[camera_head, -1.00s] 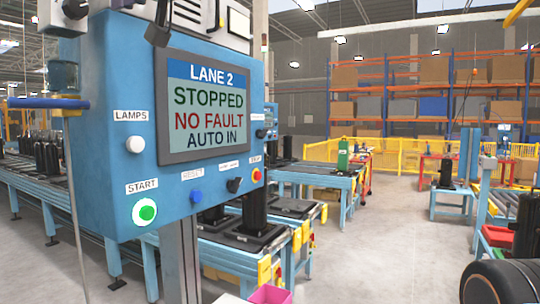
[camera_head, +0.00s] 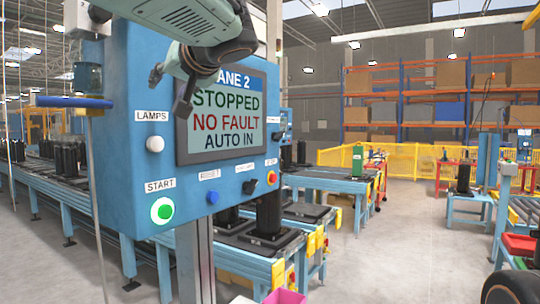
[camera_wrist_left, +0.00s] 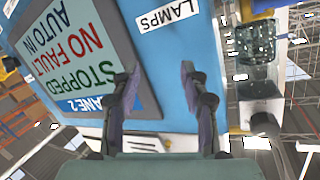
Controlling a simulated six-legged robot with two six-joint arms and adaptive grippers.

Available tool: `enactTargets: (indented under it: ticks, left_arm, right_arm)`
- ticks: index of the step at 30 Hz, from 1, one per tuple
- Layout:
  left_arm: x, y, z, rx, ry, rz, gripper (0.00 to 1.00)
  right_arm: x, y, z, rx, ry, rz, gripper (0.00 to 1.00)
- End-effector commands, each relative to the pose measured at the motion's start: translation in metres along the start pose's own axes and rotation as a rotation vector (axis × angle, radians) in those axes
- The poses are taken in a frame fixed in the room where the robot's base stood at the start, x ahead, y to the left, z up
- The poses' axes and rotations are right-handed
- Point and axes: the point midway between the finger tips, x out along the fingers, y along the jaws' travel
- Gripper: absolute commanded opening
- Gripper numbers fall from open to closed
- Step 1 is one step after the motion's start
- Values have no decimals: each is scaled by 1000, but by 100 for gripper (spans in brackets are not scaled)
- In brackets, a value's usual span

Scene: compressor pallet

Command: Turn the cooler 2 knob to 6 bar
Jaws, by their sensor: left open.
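No knob labelled cooler 2 can be made out. A blue control panel (camera_head: 130,130) fills the left of the head view. Its screen (camera_head: 226,115) reads lane 2, stopped, no fault, auto in. My left gripper (camera_head: 168,92) is open and empty, in front of the panel's upper part, between the LAMPS label and the screen. In the left wrist view its two fingers (camera_wrist_left: 158,75) stand apart, with the screen and LAMPS label beyond. A small dark knob (camera_head: 249,186) sits low on the panel; its label is unreadable. My right gripper is out of view.
A lit green START button (camera_head: 162,210) and a white lamp button (camera_head: 155,144) are on the panel. Conveyors (camera_head: 325,180) run behind.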

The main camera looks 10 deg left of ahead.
Motion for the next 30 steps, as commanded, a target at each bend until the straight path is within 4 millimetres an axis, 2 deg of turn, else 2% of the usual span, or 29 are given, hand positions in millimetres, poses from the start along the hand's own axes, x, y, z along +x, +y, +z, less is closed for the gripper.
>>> enactTargets:
  ticks: [18,24,30]
  left_arm:
    - [31,72,72,187,-68,232,44]
    - [39,88,96,220,-92,278,44]
    - [43,95,107,233,-105,299,44]
  right_arm:
    - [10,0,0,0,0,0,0]
    - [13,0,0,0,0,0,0]
    - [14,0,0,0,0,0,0]
